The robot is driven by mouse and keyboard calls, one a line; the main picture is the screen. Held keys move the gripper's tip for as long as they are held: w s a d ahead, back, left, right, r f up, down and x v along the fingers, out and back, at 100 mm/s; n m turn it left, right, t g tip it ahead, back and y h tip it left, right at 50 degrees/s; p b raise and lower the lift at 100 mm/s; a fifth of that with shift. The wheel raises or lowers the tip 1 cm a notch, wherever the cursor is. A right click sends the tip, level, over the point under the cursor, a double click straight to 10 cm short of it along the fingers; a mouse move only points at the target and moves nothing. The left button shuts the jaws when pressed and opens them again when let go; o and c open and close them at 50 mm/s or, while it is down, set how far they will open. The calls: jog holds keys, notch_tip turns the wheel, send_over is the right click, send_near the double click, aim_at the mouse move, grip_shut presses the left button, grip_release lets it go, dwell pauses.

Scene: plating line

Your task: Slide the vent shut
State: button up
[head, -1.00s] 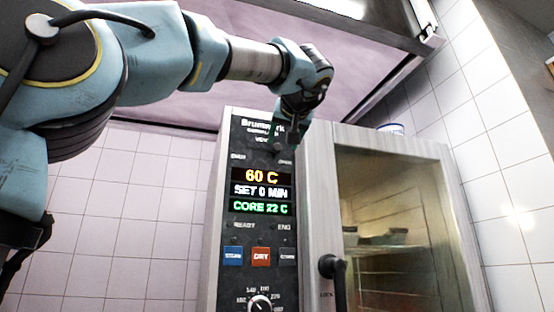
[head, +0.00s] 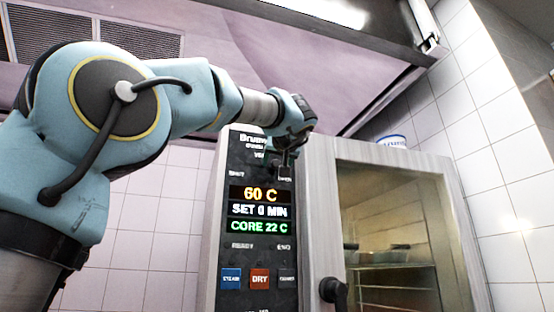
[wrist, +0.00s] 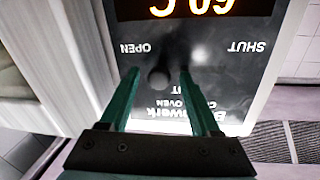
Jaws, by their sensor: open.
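The vent control is a small dark round knob (wrist: 158,78) on the oven's black panel, upside down in the wrist view. It sits between the printed words OPEN (wrist: 134,48) and SHUT (wrist: 246,47), nearer OPEN. My gripper (wrist: 158,76) is open, with one green finger on each side of the knob in that view. I see no contact, and cannot tell whether the fingertips reach the knob's depth. In the head view my gripper (head: 284,168) is at the top of the panel, near its right-hand label, and hides the knob.
The control panel (head: 233,262) shows 60 C, SET 0 MIN and CORE 22 C above several buttons. The glass oven door (head: 390,195) with its dark handle (head: 334,291) is to the right. A tub (head: 392,141) stands on the oven. A hood (head: 320,75) hangs above.

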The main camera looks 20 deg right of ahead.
jog(key=shift+c, duration=0.3)
grip_shut()
dwell(1.1)
